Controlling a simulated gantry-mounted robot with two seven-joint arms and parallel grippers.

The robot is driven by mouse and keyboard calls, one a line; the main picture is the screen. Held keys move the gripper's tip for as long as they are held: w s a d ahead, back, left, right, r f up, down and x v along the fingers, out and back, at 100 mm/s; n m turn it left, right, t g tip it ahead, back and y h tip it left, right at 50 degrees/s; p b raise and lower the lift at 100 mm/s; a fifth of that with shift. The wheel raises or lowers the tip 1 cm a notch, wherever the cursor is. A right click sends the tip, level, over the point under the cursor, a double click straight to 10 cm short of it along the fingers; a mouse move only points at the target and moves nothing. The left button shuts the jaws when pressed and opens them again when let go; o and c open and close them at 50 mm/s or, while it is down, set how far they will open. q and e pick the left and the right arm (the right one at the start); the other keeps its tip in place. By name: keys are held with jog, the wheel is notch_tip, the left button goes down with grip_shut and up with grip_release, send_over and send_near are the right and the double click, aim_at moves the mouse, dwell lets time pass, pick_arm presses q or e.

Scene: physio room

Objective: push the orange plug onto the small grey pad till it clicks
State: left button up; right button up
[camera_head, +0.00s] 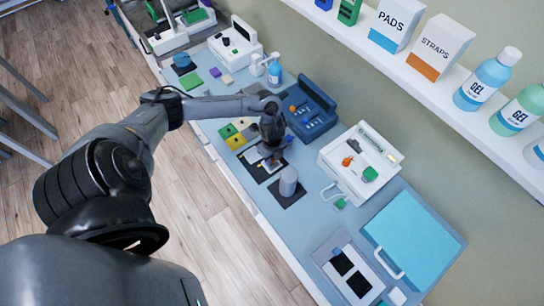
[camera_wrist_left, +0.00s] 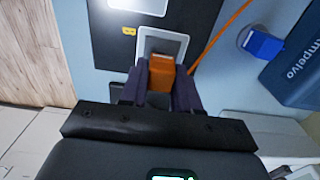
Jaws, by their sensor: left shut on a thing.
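The orange plug (camera_wrist_left: 161,73) is between the two dark fingers of my left gripper (camera_wrist_left: 161,84) in the left wrist view. The gripper is shut on it. The small grey pad (camera_wrist_left: 176,45), with a pale border, lies just beyond the plug, which covers part of its near side. I cannot tell whether the plug touches the pad. An orange cable (camera_wrist_left: 221,34) runs up and to the right. In the head view my left gripper (camera_head: 269,159) points down over a dark mat and hides most of the plug and pad. My right gripper is not in view.
A blue device (camera_head: 311,108) stands behind the gripper, and a grey cylinder (camera_head: 288,182) stands close beside it. A white box (camera_head: 348,172) is to the right. A blue plug (camera_wrist_left: 262,44) shows in the wrist view. Green and yellow blocks (camera_head: 236,142) lie left of the gripper.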

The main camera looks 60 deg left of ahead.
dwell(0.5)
pick_arm(q)
jog(key=shift+p, duration=0.3)
dwell(0.5)
dwell(0.9)
jog(key=shift+f, duration=0.4)
dwell(0.3)
jog(key=shift+f+b, duration=0.6)
jog(key=shift+f, duration=0.15)
dwell(0.8)
dwell(0.9)
jog(key=shift+f+p, duration=0.15)
jog(key=shift+p, duration=0.2)
